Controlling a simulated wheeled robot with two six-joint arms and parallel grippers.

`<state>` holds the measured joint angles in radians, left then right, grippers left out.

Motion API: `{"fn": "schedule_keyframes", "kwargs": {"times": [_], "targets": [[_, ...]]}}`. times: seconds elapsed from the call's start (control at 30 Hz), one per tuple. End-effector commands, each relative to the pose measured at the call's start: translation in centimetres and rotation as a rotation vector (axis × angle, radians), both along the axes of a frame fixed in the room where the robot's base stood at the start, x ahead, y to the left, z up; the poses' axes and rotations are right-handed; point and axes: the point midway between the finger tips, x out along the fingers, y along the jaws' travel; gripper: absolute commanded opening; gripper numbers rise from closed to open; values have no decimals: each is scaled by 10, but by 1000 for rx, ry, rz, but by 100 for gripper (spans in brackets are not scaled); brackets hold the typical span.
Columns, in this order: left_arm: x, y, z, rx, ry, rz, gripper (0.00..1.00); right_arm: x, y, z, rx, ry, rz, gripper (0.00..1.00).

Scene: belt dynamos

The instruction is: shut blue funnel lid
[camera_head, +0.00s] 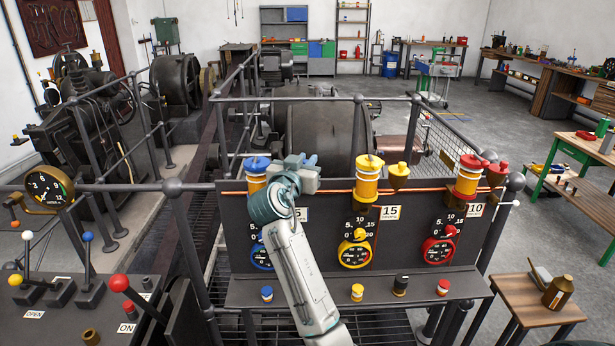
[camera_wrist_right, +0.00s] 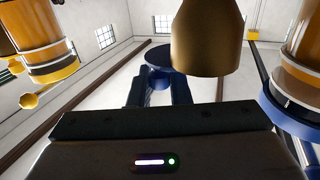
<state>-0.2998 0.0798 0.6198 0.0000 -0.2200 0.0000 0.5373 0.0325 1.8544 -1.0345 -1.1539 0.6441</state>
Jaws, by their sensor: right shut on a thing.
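The blue funnel lid (camera_wrist_right: 158,56) shows in the right wrist view as a round blue disc with a knob. The two fingers of my right gripper (camera_wrist_right: 160,94) are shut on the knob. A brass-coloured funnel cup (camera_wrist_right: 208,38) is close beside the lid, and the lid lies off the cup's mouth in that view. I cannot tell whether they touch. In the head view my right gripper (camera_head: 304,168) is just right of the blue-capped oiler (camera_head: 256,166), and it hides most of the funnel behind it. My left gripper is not in view.
The yellow oiler (camera_head: 369,174) and yellow funnel (camera_head: 398,177) stand to the right, with the red oiler (camera_head: 468,178) beyond. Gauges hang on the dark panel (camera_head: 320,240) below. A railing (camera_head: 330,98) runs behind. A brass can (camera_head: 557,292) stands on a stool.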

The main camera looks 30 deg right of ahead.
Motion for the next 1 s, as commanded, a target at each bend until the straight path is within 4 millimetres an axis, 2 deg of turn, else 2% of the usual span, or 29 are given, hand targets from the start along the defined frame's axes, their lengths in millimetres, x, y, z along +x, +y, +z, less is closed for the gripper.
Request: {"fn": "schedule_keyframes", "kwargs": {"times": [0.03,0.23,0.8,0.83,0.9,1.0], "targets": [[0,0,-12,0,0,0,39,0,2,-6,3,-2,-23,0],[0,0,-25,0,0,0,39,-1,5,-3,1,0,-95,0],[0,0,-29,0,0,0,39,-1,6,0,0,1,-127,0],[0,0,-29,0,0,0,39,-1,6,0,0,1,-126,23],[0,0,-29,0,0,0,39,-1,6,0,0,1,-126,37],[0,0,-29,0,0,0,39,-1,6,0,-1,1,-126,37]]}}
